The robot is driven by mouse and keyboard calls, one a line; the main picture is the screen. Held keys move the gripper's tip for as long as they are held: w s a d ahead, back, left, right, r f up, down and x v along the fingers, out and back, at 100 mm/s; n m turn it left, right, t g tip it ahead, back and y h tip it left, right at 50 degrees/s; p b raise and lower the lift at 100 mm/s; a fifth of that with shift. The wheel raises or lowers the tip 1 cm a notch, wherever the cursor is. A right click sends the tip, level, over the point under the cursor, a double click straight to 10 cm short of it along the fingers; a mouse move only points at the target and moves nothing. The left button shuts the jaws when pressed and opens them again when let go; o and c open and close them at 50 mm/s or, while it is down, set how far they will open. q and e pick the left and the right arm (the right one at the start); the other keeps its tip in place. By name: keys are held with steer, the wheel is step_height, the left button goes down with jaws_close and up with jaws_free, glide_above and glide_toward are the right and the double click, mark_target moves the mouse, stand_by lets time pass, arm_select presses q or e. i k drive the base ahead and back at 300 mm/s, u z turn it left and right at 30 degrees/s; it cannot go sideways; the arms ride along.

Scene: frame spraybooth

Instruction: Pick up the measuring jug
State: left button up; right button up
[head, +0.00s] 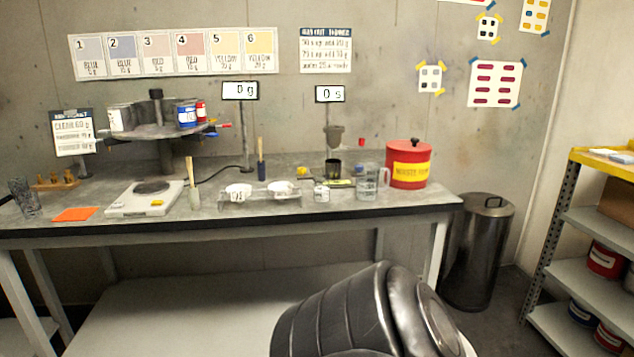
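The measuring jug (368,182) is clear, with a handle on its right side. It stands upright on the bench near the front edge, right of centre, just left of the red waste can (408,165). Its handle is close to the can. Neither of my grippers shows in the head view, so I cannot see whether they are open or shut.
The workbench (330,214) also bears a small white cup (321,193) left of the jug, a dark cup (333,168) under a funnel, a rack of white cups (259,199) and a scale (146,197). A metal bin (478,250) stands right of the bench.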

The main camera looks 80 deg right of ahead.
mark_target(367, 173)
steer(key=z, duration=2.95)
steer(key=i, duration=1.1)
steer(key=u, duration=0.1)
